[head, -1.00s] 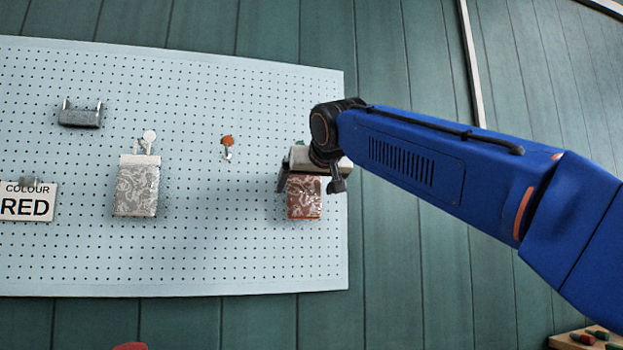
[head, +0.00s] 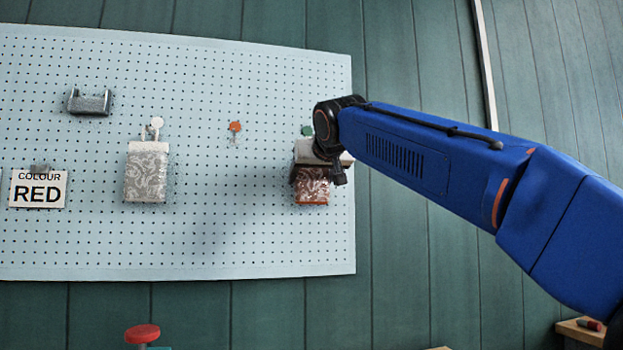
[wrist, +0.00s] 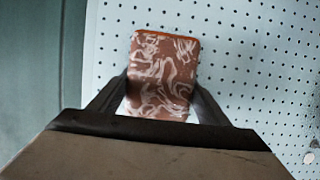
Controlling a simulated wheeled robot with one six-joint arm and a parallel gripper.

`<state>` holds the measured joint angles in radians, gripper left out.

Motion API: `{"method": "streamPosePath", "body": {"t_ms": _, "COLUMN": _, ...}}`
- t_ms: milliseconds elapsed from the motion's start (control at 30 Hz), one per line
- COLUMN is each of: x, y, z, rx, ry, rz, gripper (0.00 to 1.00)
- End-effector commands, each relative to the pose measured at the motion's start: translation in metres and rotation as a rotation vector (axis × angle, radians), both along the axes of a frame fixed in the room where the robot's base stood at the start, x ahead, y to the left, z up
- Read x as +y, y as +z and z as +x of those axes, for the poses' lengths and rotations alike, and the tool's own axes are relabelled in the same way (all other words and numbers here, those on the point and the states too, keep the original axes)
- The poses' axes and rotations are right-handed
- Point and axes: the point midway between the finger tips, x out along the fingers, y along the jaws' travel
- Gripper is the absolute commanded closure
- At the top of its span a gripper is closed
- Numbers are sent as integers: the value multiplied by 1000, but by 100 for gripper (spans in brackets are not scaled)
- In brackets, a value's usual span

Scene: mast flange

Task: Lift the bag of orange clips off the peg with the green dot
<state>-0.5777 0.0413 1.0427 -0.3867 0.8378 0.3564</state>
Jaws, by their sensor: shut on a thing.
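The bag of orange clips (head: 312,192), brownish-orange with a pale swirl print, hangs near the pegboard's right edge in the head view. The green dot (head: 307,130) shows just above my gripper (head: 316,177); the peg under it is hidden. My gripper is shut on the bag, with a finger at each side. In the wrist view the bag (wrist: 162,75) stands between the two dark fingers, its orange end away from me. I cannot tell whether the bag still rests on the peg.
The pegboard (head: 220,240) also bears a grey bag (head: 146,175) on a white-dotted peg, an empty orange-dotted peg (head: 236,134), a grey holder (head: 89,103) and a "COLOUR RED" sign (head: 38,190). A red round-topped thing (head: 142,334) stands below.

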Motion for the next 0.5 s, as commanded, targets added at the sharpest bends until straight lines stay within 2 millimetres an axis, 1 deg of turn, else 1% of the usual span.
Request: {"method": "streamPosePath", "body": {"t_ms": 500, "x": 0, "y": 13, "z": 0, "rx": 0, "ry": 0, "rz": -1, "gripper": 54}}
